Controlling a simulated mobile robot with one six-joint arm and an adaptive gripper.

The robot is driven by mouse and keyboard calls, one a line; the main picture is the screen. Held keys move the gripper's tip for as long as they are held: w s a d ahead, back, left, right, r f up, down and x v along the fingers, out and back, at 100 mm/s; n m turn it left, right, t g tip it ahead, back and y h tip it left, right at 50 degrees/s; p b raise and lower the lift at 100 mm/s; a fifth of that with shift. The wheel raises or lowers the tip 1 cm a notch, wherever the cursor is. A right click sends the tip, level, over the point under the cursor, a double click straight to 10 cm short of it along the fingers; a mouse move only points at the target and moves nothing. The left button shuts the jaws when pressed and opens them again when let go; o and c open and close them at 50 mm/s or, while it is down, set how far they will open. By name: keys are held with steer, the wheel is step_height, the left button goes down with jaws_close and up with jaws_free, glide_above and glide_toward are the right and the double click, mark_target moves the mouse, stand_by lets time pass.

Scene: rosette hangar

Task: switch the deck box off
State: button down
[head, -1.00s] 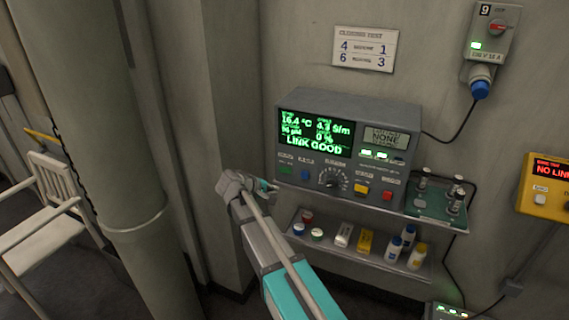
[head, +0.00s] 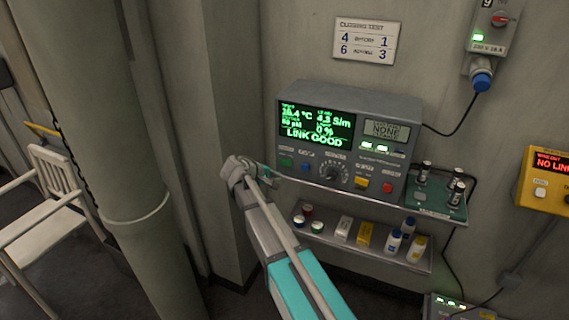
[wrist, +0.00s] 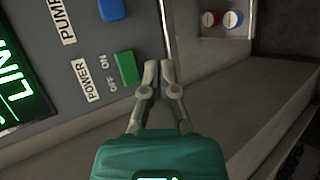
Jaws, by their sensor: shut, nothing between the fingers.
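The deck box (head: 349,140) is a grey unit on a wall shelf, its green screen lit and reading LINK GOOD. Its green POWER switch (head: 287,162) sits at the lower left of the panel. In the wrist view the green switch (wrist: 127,68) is beside the words OFF and ON; which way it is set I cannot tell. My gripper (head: 271,172) is at the box's lower left corner. In the wrist view my gripper (wrist: 159,74) is shut and empty, its fingertips just right of the switch; whether they touch it I cannot tell.
A blue PUMP switch (wrist: 112,9) is close to the green one. A lower shelf (head: 325,240) holds several bottles and small boxes. A green tray (head: 435,195) with metal cylinders is right of the box. A pillar (head: 135,160) stands left.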

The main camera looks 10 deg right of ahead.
mark_target(287, 166)
steer(key=shift+w+d, duration=0.45)
steer(key=shift+w, duration=0.4)
steer(key=shift+w+d, duration=0.45)
steer(key=shift+w, duration=0.4)
steer(key=shift+w+d, duration=0.45)
steer(key=shift+w, duration=0.4)
steer(key=shift+w+d, duration=0.25)
steer(key=shift+w, duration=0.2)
stand_by(0.6)
steer(key=shift+s, duration=0.3)
steer(key=shift+s+a, duration=0.15)
stand_by(0.4)
steer(key=s+a, duration=0.1)
steer(key=s, duration=0.1)
steer(key=s+a, duration=0.1)
steer(key=s, duration=0.1)
steer(key=shift+s+a, duration=0.2)
stand_by(0.4)
steer(key=shift+s+f, duration=0.1)
